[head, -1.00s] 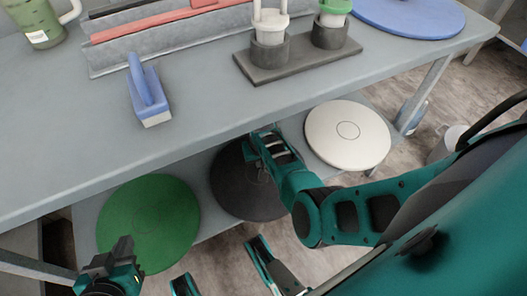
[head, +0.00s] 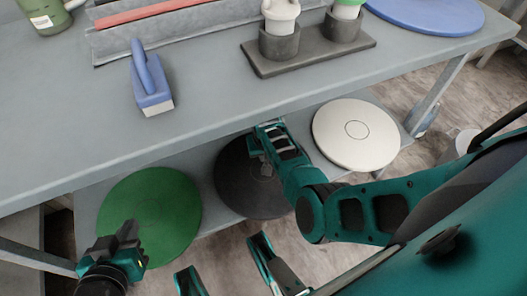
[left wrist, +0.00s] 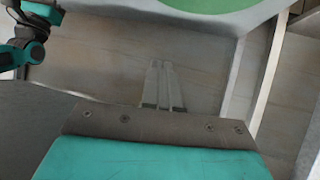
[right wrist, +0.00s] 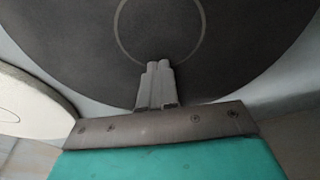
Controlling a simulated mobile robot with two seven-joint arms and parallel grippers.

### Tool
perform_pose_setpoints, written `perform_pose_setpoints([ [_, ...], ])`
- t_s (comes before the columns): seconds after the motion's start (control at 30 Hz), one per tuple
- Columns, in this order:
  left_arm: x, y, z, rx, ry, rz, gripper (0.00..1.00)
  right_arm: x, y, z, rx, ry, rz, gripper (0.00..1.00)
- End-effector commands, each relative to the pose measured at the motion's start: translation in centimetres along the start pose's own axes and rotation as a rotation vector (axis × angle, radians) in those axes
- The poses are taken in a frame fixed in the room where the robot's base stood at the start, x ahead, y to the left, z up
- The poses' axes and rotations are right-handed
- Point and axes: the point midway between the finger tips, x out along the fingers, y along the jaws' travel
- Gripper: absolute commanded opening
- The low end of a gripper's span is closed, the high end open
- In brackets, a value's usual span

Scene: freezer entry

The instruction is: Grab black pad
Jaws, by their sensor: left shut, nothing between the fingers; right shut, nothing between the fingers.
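The black pad (head: 235,188) is a flat dark disc lying on the lower shelf, between a green disc and a white disc. My right arm covers part of it in the head view. My right gripper (head: 265,168) is over the black pad. In the right wrist view its shut, empty fingers (right wrist: 158,66) point at the pad's (right wrist: 255,45) ringed centre; I cannot tell whether they touch. My left gripper (head: 130,232) is in front of the green disc in the head view. In the left wrist view its fingers (left wrist: 160,68) are shut and empty.
The green disc (head: 165,205) and white disc (head: 340,150) flank the black pad. The tabletop (head: 70,120) overhangs the shelf. On it are a blue-handled brush (head: 152,85), a grey holder (head: 300,58) and a blue disc (head: 430,15). A table leg (head: 435,95) stands at right.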

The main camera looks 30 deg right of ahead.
Motion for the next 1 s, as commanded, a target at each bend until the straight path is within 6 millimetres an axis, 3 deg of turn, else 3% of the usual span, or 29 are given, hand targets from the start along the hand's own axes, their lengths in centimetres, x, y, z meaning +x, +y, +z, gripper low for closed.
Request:
perform_pose_setpoints([
  [0.03, -0.2, -0.1, -0.2, 0.0, -0.003, -0.004, 0.0, 0.4, 0.0, 1.6, -0.001, -0.034, 0.001, 0.0],
  [0.37, 0.0, -0.5, 0.5, 0.003, -0.012, -0.01, 0.0, 0.6, 0.0, 1.8, -0.001, -0.038, 0.0, 0.0],
  [0.6, -1.1, -0.3, -1.1, 0.003, -0.012, -0.009, 0.0, -1.1, 0.0, 1.4, -0.002, -0.036, 0.001, 0.0],
  [0.83, -0.9, -0.3, -1.0, 0.005, 0.004, -0.012, 0.0, -1.1, 0.0, 1.0, -0.002, -0.027, 0.001, 0.0],
  [1.0, -1.8, -0.7, -1.3, 0.011, -0.011, -0.023, 0.0, -3.0, 0.0, 0.9, -0.002, -0.027, 0.001, 0.0],
])
